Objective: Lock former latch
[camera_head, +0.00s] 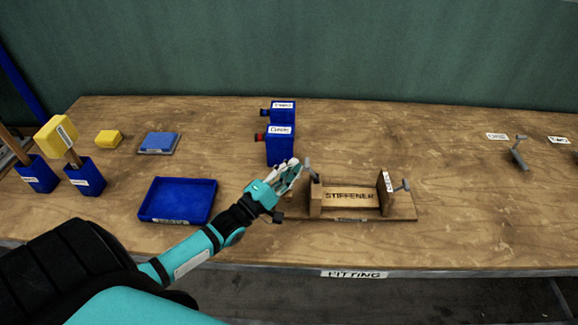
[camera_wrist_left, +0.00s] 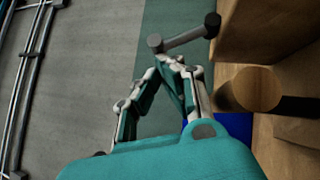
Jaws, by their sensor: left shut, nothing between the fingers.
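The wooden former (camera_head: 349,212), with a base marked "STIFFENER", stands near the front edge of the bench. A grey latch handle (camera_head: 309,167) sticks up at its left end block. Another grey handle (camera_head: 402,185) is at its right end plate. My left gripper (camera_head: 296,165) is shut and empty just left of the left handle. In the left wrist view the closed fingertips (camera_wrist_left: 178,62) are close to a grey bar-shaped handle (camera_wrist_left: 186,38) beside the wood; I cannot tell whether they touch it. My right gripper is not in view.
A blue tray (camera_head: 179,201) lies left of my left arm. Blue boxes (camera_head: 281,148) stand behind the gripper. A small grey clamp (camera_head: 519,152) lies at the right.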

